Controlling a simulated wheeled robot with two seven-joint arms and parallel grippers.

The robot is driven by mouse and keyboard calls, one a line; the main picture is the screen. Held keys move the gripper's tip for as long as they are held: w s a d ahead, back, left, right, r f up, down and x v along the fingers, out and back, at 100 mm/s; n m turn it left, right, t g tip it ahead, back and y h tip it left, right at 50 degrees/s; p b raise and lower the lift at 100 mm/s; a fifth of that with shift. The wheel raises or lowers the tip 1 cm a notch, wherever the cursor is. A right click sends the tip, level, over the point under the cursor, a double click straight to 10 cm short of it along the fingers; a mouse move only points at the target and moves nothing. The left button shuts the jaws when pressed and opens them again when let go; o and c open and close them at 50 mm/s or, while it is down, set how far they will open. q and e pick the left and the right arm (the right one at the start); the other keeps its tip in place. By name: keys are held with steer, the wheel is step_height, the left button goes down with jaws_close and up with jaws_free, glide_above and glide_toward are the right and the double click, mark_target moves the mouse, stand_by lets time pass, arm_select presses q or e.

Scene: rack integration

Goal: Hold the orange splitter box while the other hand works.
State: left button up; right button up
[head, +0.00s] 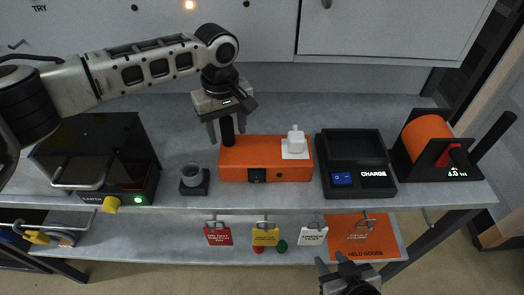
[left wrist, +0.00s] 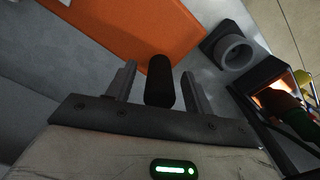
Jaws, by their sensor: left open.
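The orange splitter box (head: 232,168) lies on the shelf, with a black switch on its front and a white plug-like piece (head: 295,146) on top at its right. A black upright post (head: 227,128) stands at its left end. My left gripper (head: 227,137) points down from above, open, with one finger on each side of the post. The left wrist view shows the post (left wrist: 159,80) between the two fingers, with gaps on both sides, and the orange box (left wrist: 150,30) beyond. My right gripper (head: 348,270) is at the bottom edge, partly cut off, away from the box.
A dark box labelled EARTH (head: 95,150) and a small grey cup (head: 191,176) stand left of the splitter. A black CHARGE unit (head: 357,185) and an orange reel (head: 428,138) stand to the right. Coloured tags, including red (head: 217,236), hang along the shelf's front edge.

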arm_select(q)
steer(key=c, duration=0.9)
steer(key=shift+f, duration=0.1)
stand_by(0.7)
